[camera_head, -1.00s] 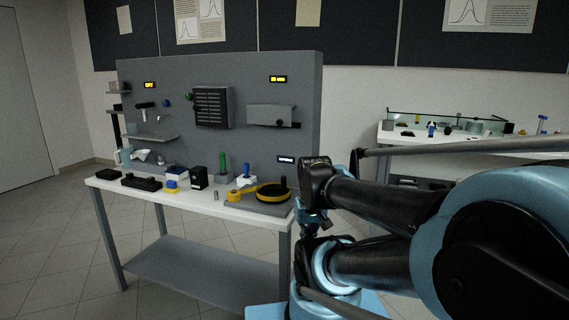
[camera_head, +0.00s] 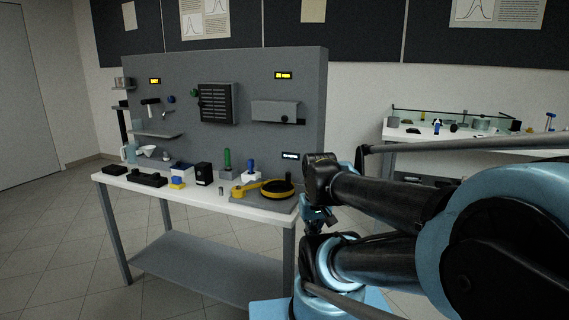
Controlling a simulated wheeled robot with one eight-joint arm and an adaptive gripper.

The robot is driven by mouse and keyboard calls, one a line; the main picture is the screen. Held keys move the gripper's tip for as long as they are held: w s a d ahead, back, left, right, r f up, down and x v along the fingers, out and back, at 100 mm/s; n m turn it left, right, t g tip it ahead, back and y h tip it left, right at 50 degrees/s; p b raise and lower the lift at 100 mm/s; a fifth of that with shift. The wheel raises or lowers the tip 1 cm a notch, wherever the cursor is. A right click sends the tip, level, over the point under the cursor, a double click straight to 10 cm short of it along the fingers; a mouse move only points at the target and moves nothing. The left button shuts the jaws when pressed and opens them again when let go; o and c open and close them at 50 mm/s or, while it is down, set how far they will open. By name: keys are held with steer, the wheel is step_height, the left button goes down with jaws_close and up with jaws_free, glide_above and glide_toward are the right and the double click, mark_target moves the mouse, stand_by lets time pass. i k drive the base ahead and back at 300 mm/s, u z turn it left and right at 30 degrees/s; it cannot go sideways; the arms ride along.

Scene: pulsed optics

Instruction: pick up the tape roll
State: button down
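A small yellow roll (camera_head: 240,190), which looks like the tape roll, lies near the right end of the white workbench top (camera_head: 212,200). It sits just left of a round black and yellow disc (camera_head: 278,189), and I cannot tell whether the two touch. My arm reaches in from the right, folded, with its end to the right of the bench. What seems to be my gripper (camera_head: 321,216) is small and dark, partly hidden among the arm links. It is apart from the yellow roll. Whether its fingers are open or shut does not show.
The bench also holds a black box (camera_head: 203,174), a green-topped post (camera_head: 227,160), a blue and yellow block (camera_head: 178,182) and other small items. A grey upright panel (camera_head: 225,65) stands behind. A second bench (camera_head: 480,147) is at the right. Floor in front is clear.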

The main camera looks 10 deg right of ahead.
mark_target(236, 194)
steer(key=u, duration=0.9)
steer(key=k, duration=1.3)
steer(key=z, duration=0.7)
steer(key=i, duration=1)
steer(key=u, duration=0.1)
